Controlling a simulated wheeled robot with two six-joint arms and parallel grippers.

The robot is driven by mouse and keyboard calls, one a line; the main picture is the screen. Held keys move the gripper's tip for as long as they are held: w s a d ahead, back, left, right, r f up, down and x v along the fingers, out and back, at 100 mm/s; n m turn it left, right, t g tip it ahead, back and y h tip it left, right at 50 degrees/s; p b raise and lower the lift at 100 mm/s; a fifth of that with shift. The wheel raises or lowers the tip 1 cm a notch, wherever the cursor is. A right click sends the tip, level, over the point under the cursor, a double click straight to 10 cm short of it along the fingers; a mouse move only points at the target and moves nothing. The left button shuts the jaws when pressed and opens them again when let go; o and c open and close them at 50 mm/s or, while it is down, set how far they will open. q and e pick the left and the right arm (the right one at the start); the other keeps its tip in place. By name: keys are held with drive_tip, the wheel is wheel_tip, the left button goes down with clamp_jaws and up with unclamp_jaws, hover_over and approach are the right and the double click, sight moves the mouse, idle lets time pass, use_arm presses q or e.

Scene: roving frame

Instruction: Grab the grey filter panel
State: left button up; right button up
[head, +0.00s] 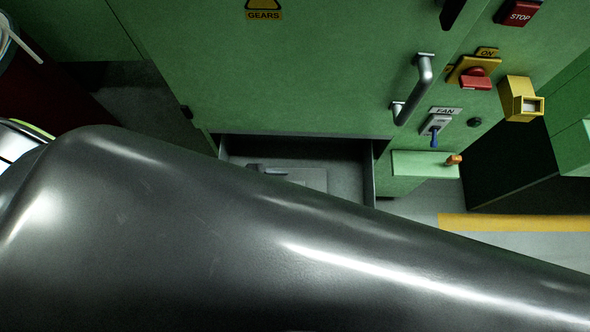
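A grey panel (308,178), which looks like the filter panel, shows inside a low opening in the green machine. A small dark grey handle (266,169) sticks out on its left part. The lower part of the panel is hidden behind a big dark metal link of my own arm, which crosses the whole lower picture. Neither of my grippers is in view, so their place relative to the panel does not show.
The green machine (290,75) fills the back, with a grey bar handle (418,90), a fan switch (436,124), a red knob (476,78) and a yellow box (520,99) at right. Floor with a yellow stripe (515,223) lies at right. A dark red object (45,95) stands at left.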

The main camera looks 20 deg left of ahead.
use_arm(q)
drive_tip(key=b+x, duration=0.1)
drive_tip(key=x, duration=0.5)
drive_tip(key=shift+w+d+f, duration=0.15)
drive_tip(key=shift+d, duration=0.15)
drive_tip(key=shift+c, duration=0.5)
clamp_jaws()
